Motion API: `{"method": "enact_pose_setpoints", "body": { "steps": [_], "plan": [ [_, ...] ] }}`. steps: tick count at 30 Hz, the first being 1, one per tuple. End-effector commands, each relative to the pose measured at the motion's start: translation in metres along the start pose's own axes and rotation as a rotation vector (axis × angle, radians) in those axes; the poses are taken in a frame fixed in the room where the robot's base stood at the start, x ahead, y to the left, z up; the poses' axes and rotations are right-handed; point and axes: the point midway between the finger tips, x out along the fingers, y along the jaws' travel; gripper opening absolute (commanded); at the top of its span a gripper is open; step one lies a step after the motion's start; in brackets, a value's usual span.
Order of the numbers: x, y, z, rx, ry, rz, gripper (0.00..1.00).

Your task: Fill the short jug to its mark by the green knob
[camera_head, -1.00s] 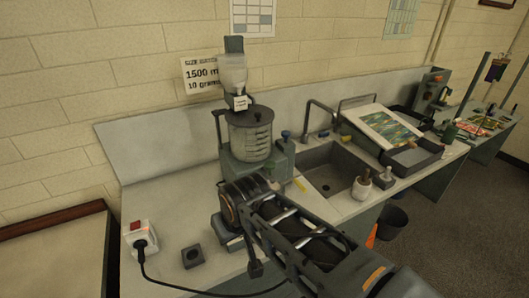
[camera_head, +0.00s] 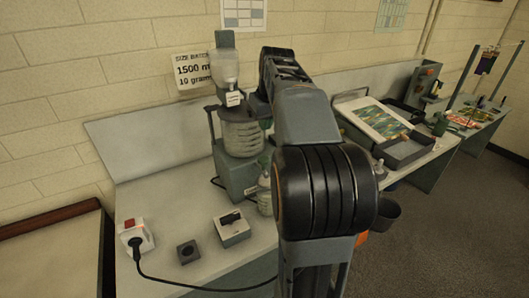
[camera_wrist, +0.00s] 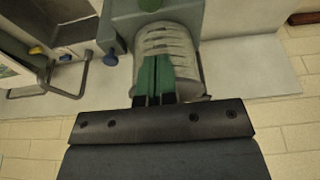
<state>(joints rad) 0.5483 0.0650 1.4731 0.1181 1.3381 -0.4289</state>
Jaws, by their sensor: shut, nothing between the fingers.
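My gripper (camera_wrist: 157,78) is shut and empty, its green fingers together in front of the ribbed clear vessel (camera_wrist: 182,46) in the wrist view. I cannot tell whether they touch it. A clear container (camera_head: 265,192) stands before the machine, partly behind my arm. It may be the short jug; its mark cannot be made out.
A grey switch box (camera_head: 231,228), a black square block (camera_head: 188,252) and a plugged socket with a red switch (camera_head: 136,236) are on the bench. Its cable crosses the front. My arm hides the sink. A marbling tray (camera_head: 402,158) lies right.

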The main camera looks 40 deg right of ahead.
Motion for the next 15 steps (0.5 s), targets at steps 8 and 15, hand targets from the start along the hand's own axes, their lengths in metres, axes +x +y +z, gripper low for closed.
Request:
{"method": "enact_pose_setpoints", "body": {
  "steps": [8,15],
  "plan": [
    [-0.0022,0.0175,-0.0063,0.004,-0.003,-0.001,0.0],
    [-0.0017,0.0169,-0.0062,0.004,-0.003,0.0,0.0]
  ]
}}
